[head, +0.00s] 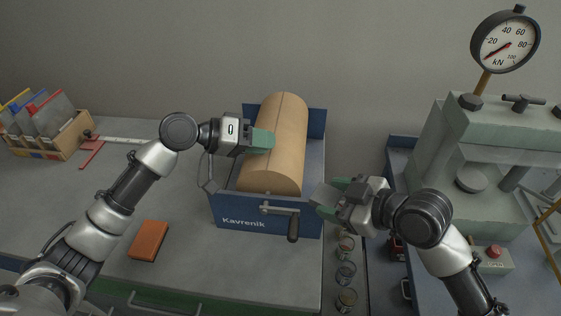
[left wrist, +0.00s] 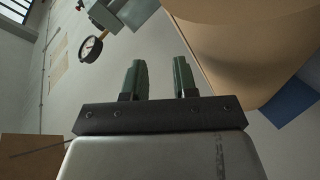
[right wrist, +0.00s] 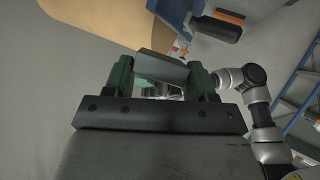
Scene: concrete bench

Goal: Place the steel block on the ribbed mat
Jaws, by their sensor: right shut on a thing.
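The steel block (head: 322,194) is a small grey block at the tips of my right gripper (head: 335,197), to the right of the blue Kavrenik machine. In the right wrist view the block (right wrist: 162,68) sits between the two green fingers, which are shut on it. My left gripper (head: 262,141) is beside the upper left of the tan cylinder. In the left wrist view its fingers (left wrist: 160,80) are apart with nothing between them. I cannot make out the ribbed mat in any view.
The blue machine (head: 240,221) bears the large tan cylinder (head: 272,160) and has a front crank (head: 292,228). An orange-brown block (head: 148,240) lies on the bench. Several small jars (head: 346,272) line its right edge. A press (head: 455,150) with a dial gauge (head: 505,42) stands right.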

